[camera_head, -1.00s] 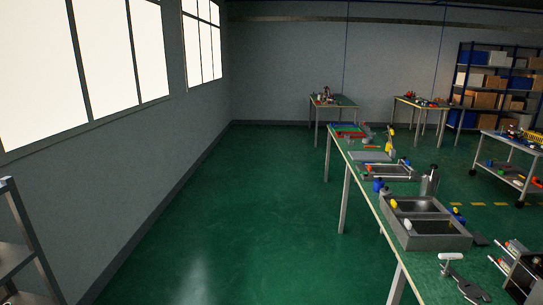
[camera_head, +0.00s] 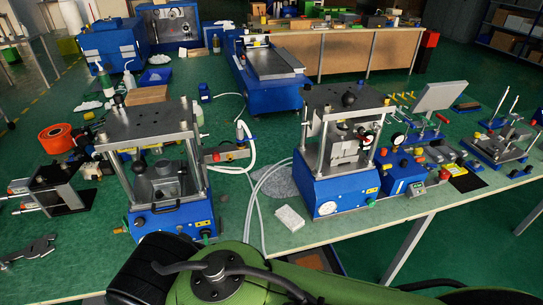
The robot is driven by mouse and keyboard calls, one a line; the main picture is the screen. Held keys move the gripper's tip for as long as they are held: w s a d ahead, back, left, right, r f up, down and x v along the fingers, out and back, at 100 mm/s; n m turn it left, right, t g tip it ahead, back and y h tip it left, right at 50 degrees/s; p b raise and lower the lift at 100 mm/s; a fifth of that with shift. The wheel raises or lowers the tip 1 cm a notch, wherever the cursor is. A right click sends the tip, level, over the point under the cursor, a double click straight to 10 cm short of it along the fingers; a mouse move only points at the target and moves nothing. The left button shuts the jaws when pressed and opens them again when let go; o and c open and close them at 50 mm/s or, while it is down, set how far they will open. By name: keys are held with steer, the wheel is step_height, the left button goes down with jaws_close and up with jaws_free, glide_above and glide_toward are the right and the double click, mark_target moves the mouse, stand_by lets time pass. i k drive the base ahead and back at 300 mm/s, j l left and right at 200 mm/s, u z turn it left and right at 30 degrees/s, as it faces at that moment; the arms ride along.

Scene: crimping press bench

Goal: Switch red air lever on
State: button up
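I cannot tell for certain which part is the red air lever. A small red part (camera_head: 216,156) sits on a fitting with white hoses at the right side of the left press (camera_head: 170,216). Other small red parts show at the blue control box (camera_head: 403,186) with a gauge, beside the right press (camera_head: 345,190). Whether any of them is turned on is too small to tell. My green and black arm crosses the bottom of the view, in front of the bench. My gripper is not in view.
Both presses stand on the green bench (camera_head: 265,235), with white hoses and a white block (camera_head: 290,218) between them. A dark metal fixture (camera_head: 60,190) and an orange spool (camera_head: 57,137) lie at left. Hinged fixtures (camera_head: 500,143) and small parts crowd the right.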

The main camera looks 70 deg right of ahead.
mark_target(216, 157)
steer(key=z, duration=1.95)
steer(key=i+j+u, duration=0.25)
steer(key=j+u, duration=0.3)
steer(key=i+j, duration=0.05)
steer(key=j, duration=0.05)
